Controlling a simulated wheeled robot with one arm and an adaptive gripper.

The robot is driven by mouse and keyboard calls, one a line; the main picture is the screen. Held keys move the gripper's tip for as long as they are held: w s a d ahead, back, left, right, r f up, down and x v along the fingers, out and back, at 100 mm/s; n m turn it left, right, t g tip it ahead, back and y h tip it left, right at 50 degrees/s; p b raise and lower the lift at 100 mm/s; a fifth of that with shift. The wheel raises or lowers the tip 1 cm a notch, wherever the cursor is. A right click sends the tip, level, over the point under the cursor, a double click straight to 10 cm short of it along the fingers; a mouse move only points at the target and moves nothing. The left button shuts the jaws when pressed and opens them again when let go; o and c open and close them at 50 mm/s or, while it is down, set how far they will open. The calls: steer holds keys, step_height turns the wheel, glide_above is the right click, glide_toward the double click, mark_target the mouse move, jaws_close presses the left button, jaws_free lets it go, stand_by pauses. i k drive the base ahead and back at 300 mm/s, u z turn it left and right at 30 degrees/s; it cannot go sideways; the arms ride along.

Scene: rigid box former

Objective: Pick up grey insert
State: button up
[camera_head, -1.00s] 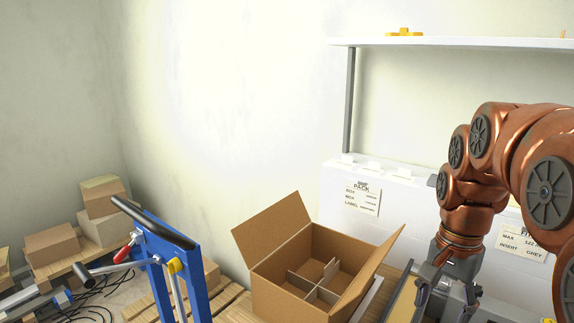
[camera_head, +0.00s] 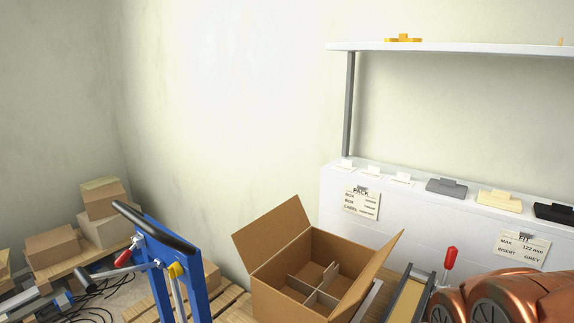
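A grey insert (camera_head: 446,187) with a raised block on top lies on the white ledge at the right, between a small white piece (camera_head: 400,177) and a cream insert (camera_head: 499,200). My gripper is out of the picture; only part of my copper arm shows at the lower right corner. Whether the gripper holds anything cannot be seen. A sign (camera_head: 522,249) on the ledge's front reads "FIT", "MAX 122 mm" and "INSERT GREY".
An open cardboard box (camera_head: 293,248) with crossed dividers stands at the lower middle, flaps spread. A black insert (camera_head: 555,212) lies right of the cream one. A shelf (camera_head: 450,45) hangs above the ledge. A red-handled tool (camera_head: 450,258) stands near my arm. A blue frame (camera_head: 172,270) stands left.

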mark_target(444, 185)
steer(key=z, duration=0.05)
steer(key=k, duration=0.5)
steer(key=u, duration=2.05)
steer(key=i, duration=2)
steer(key=z, duration=2.65)
